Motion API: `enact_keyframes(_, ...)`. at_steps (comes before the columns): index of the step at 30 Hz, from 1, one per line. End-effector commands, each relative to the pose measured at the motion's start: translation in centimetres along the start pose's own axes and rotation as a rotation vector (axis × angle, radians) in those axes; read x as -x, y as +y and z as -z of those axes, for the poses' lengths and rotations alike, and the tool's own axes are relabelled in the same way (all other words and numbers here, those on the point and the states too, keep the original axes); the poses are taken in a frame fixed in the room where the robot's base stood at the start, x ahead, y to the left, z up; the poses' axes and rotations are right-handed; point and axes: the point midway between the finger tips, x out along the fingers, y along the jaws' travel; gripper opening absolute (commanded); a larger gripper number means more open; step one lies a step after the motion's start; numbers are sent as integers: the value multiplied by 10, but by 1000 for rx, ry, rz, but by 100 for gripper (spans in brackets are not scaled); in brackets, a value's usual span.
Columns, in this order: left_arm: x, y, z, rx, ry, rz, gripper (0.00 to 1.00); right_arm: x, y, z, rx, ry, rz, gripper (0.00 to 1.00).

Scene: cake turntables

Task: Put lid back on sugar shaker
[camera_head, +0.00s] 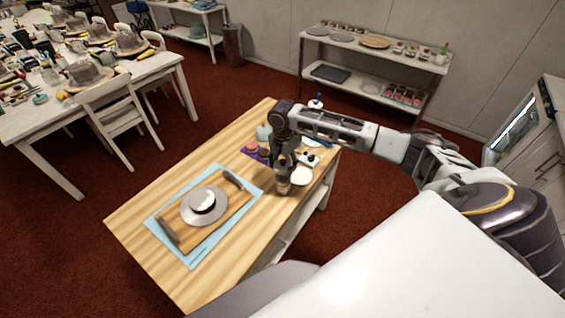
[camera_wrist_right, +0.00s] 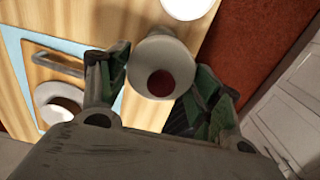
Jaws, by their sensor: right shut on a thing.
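My right gripper (camera_head: 283,166) reaches down over the right edge area of the wooden table. It is shut on a pale round piece (camera_wrist_right: 163,52), which sits between its two fingers in the wrist view and has a dark red round patch on its near end. In the head view the piece (camera_head: 283,187) shows small and brownish below the fingers. I cannot tell whether it is the sugar shaker or its lid, nor whether it touches the table. No separate shaker or lid can be made out. My left gripper is not in view.
A white round dish (camera_head: 302,176) lies close to the right gripper. Small items and a purple mat (camera_head: 249,151) are behind. The table's front left is bare.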

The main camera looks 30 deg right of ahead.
Motion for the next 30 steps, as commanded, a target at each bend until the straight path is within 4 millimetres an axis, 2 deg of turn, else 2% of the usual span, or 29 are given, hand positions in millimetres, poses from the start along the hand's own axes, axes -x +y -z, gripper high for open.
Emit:
enact_keyframes(18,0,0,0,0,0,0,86,-34,0,0,1,1,1,52)
enact_keyframes(30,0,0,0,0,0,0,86,-40,0,0,1,0,0,52)
